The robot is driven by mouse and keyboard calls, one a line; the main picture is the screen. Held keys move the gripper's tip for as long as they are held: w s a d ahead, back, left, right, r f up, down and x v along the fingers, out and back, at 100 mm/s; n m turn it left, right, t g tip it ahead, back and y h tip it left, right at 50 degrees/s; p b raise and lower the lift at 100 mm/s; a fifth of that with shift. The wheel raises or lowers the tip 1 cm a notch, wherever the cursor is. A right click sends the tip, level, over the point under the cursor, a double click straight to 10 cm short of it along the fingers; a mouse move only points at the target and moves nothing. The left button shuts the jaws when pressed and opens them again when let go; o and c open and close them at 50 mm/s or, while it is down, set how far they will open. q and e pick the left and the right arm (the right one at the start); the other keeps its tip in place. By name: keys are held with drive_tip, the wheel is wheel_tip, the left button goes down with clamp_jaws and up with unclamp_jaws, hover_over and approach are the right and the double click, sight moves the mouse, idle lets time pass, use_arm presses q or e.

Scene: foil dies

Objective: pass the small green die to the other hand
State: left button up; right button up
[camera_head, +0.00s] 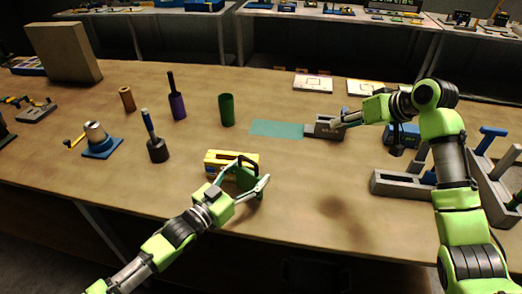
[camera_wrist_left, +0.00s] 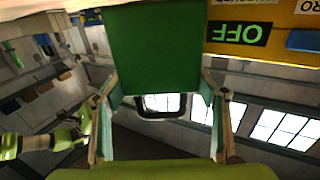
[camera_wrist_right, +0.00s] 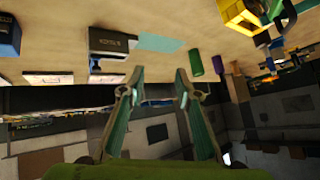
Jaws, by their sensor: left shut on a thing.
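The small green die (camera_head: 245,178) is a dark green block with a loop-like lower part, held between the fingers of my left gripper (camera_head: 252,174). In the left wrist view the die (camera_wrist_left: 155,48) fills the upper middle between the two fingers (camera_wrist_left: 162,118). It is beside the yellow box at the front of the table. My right gripper (camera_head: 340,119) is near the grey block at the right. In the right wrist view its fingers (camera_wrist_right: 157,88) are spread, with nothing between them.
A yellow box (camera_head: 220,157) with an OFF label (camera_wrist_left: 238,33) stands by the left gripper. A green cylinder (camera_head: 226,110), teal mat (camera_head: 276,128) and grey block (camera_head: 324,130) lie further back. Grey fixtures (camera_head: 400,186) stand at right. The table's front middle is clear.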

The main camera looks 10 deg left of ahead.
use_arm(q)
drive_tip(key=shift+r, duration=0.15)
use_arm(e)
drive_tip(key=s+a+n+g, duration=0.2)
drive_tip(key=s+a, duration=0.1)
drive_tip(key=a, duration=0.4)
drive_tip(key=s+a+n+g, duration=0.1)
drive_tip(key=s+a+n, duration=0.25)
drive_tip(key=a, duration=0.45)
drive_tip(key=n+g+h, duration=0.2)
approach(248, 172)
drive_tip(key=shift+s+d+r, duration=0.1)
drive_tip(key=shift+d+r, duration=0.05)
drive_tip(key=shift+r, duration=0.25)
drive_tip(key=shift+f, duration=0.35)
drive_tip(key=x, duration=1.1)
drive_tip(key=shift+w+f, duration=0.1)
drive_tip(key=shift+w, duration=0.1)
drive_tip(key=shift+c, duration=0.5)
clamp_jaws()
use_arm(q)
drive_tip(key=o, duration=1.6)
